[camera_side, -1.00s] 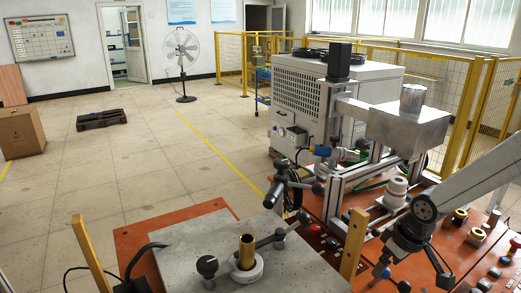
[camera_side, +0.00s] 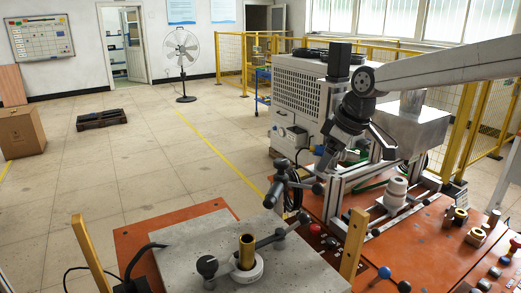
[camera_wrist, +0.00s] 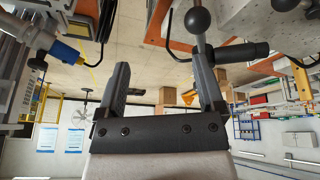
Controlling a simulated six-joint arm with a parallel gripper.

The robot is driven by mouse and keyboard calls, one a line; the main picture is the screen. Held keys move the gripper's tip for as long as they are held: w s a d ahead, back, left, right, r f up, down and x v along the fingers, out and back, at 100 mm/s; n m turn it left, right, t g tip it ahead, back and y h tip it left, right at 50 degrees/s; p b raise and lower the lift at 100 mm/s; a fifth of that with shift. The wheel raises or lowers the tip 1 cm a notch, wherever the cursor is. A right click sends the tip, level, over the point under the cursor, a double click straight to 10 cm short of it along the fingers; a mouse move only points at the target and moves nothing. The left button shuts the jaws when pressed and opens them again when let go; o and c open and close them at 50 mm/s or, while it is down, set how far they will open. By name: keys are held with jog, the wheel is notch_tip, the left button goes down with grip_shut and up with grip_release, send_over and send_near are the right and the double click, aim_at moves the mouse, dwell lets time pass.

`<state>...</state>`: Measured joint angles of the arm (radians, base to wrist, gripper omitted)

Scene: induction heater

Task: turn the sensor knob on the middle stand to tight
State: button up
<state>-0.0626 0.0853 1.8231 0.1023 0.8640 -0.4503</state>
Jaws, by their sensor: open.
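My gripper (camera_side: 324,164) is in the upper right of the side view, pointing down towards a stand with a black cylindrical head (camera_side: 283,172) and a ball-ended knob (camera_side: 318,188). In the wrist view my gripper (camera_wrist: 160,85) is open, with nothing between its fingers. There the black ball knob (camera_wrist: 199,20) on a grey rod and a black cylinder (camera_wrist: 240,54) lie beyond the right finger, seemingly apart from it. I cannot tell whether this ball is the sensor knob, or how tight it is.
A grey plate (camera_side: 190,250) carries a brass tube (camera_side: 247,250) in a white ring, with a black knob (camera_side: 207,266) beside it. An aluminium frame (camera_side: 333,190) and a metal box (camera_side: 420,130) stand close to the arm. A white ceramic piece (camera_side: 396,192) sits on the orange table (camera_side: 430,235).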

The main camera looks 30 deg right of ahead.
aim_at(282, 161)
jog(key=w+a+r+n+g+y, duration=0.1)
jog(key=w+a+r+n+y, duration=0.1)
jog(key=a+r, duration=0.4)
jog(key=shift+w+a+r+n, duration=0.15)
jog(key=shift+w+r+n, duration=0.3)
jog(key=shift+n, duration=0.45)
jog(key=shift+x, duration=3.95)
grip_shut()
